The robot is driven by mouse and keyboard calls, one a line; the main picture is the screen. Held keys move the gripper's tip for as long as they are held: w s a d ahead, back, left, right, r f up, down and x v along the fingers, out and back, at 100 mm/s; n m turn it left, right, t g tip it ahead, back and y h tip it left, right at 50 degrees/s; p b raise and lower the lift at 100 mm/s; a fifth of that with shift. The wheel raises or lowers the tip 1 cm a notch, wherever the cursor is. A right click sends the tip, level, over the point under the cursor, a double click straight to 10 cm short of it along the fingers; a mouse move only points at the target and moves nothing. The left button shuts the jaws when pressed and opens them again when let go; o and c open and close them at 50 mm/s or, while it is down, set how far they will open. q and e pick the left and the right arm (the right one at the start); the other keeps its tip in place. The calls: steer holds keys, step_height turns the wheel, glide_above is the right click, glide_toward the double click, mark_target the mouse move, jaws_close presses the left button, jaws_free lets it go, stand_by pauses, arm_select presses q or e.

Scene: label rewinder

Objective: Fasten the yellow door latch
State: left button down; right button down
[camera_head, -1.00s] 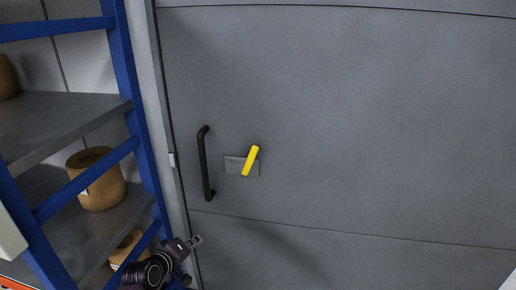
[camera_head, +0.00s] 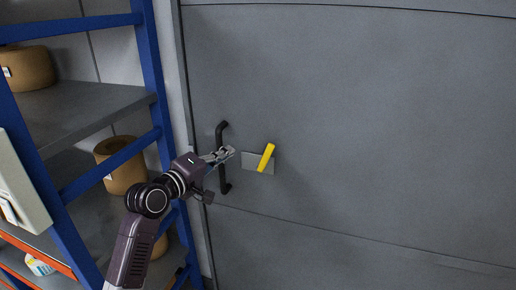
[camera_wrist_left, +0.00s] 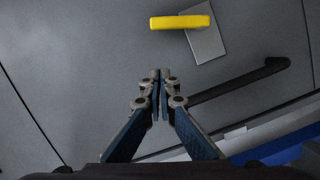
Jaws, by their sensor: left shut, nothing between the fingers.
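The yellow latch (camera_head: 266,157) is a short bar on a grey plate (camera_head: 251,161) on the grey door. In the head view it is tilted, its top leaning right. My left gripper (camera_head: 232,152) is shut and empty, to the left of the latch and in front of the black door handle (camera_head: 222,133), part of which it hides. In the left wrist view the shut fingertips (camera_wrist_left: 161,74) point toward the yellow latch (camera_wrist_left: 180,22), with a visible gap between them. I cannot tell how far the fingers are from the door. My right gripper is not in view.
A blue-framed shelf (camera_head: 152,75) with grey boards stands left of the door and holds brown rolls (camera_head: 119,166). A pale box (camera_head: 18,185) is at the left edge. The door (camera_head: 390,130) is clear to the right of the latch.

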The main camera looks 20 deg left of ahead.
mark_target(266, 157)
arm_select(q)
steer(key=p+x, duration=0.2)
steer(key=x, duration=0.8)
steer(key=shift+d+r+p, duration=0.1)
steer(key=shift+r+p, duration=0.05)
steer(key=shift+p, duration=0.25)
steer(key=shift+s+d+f+p, duration=0.1)
steer(key=shift+d+f+p, duration=0.15)
steer(key=shift+d+p, duration=0.25)
steer(key=shift+d+f+p, duration=0.25)
steer(key=shift+d, duration=0.45)
steer(key=shift+s+d+f, duration=0.1)
steer(key=shift+d+f, duration=0.2)
steer(key=shift+d, duration=0.35)
steer(key=shift+a+f, duration=0.1)
